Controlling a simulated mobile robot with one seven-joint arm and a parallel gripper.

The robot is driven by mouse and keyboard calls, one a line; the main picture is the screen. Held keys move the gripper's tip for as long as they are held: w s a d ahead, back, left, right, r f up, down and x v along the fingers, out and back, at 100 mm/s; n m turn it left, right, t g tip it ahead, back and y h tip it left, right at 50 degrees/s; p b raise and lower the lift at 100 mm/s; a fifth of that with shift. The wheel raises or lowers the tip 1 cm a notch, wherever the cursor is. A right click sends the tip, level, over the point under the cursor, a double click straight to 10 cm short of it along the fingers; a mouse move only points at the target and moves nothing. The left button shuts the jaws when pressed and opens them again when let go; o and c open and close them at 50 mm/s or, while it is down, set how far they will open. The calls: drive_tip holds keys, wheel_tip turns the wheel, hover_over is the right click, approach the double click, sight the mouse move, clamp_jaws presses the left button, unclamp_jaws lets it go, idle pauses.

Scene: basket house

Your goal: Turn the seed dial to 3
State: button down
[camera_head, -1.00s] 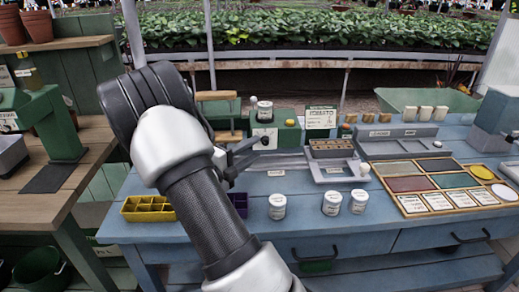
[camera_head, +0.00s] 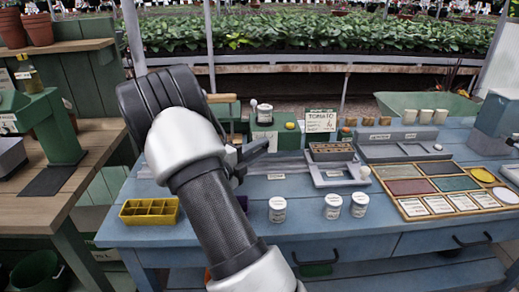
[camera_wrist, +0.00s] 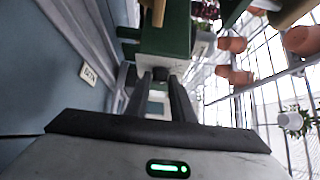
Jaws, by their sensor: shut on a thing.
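The seed dial is a small dark knob (camera_wrist: 160,74) on the face of a green box (camera_wrist: 168,32) in the wrist view. My gripper (camera_wrist: 162,80) has its two dark fingers closed around the knob, one on each side. The dial's marks and pointer cannot be read in either view.
A tomato card (camera_head: 320,121) stands right of the box. White labelled jars (camera_head: 277,209) stand along the front of the blue table (camera_head: 200,250). A yellow divided tray (camera_head: 150,212) is at the left. A wooden-framed tray (camera_head: 400,208) lies at the right.

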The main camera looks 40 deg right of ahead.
drive_tip(key=shift+r+p, duration=0.25)
drive_tip(key=shift+p, duration=0.2)
drive_tip(key=m+t+y, duration=0.1)
drive_tip(key=m+y, duration=0.1)
drive_tip(key=y, duration=0.1)
drive_tip(key=d+m+t+y+p, duration=0.1)
drive_tip(key=m+y, duration=0.2)
drive_tip(key=y, duration=0.1)
drive_tip(key=s+r+m+y+p, duration=0.1)
drive_tip(key=m+y, duration=0.2)
drive_tip(key=y, duration=0.1)
drive_tip(key=shift+d+r+t, duration=0.1)
drive_tip(key=shift+d+t, duration=0.2)
drive_tip(key=shift+t, duration=0.1)
drive_tip(key=shift+r+m+t+y+b, duration=0.15)
drive_tip(key=shift+m+t+y+b, duration=0.25)
drive_tip(key=shift+y+b, duration=0.4)
